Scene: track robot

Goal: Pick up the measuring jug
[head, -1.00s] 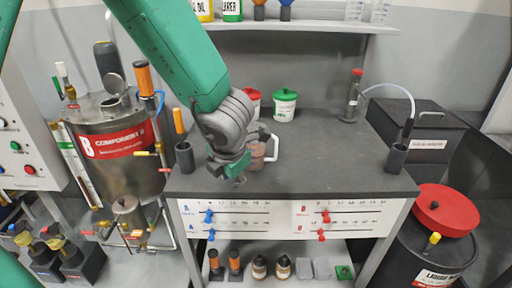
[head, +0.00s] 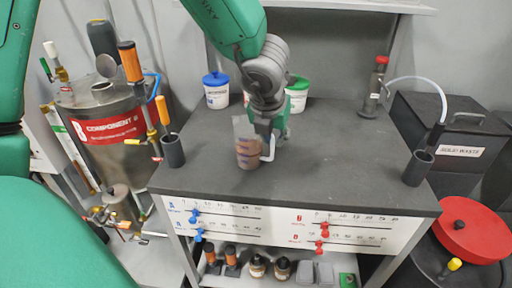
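The measuring jug (head: 248,153) is a clear cup with brownish contents and a white handle at its right side. It is upright over the grey tabletop, left of centre; I cannot tell whether its base touches the top. My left gripper (head: 267,133) points down at the jug's upper right, at the handle. Its fingers overlap the rim and handle in the picture, and their closing is not clearly visible. My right gripper is not in view.
A blue-lidded tub (head: 216,92) and a green-lidded tub (head: 297,95) stand behind the arm. Dark cylindrical holders (head: 173,151) and (head: 418,168) stand at the table's left and right ends. A red-capped bottle (head: 375,88) is at the back right. The table's right half is mostly clear.

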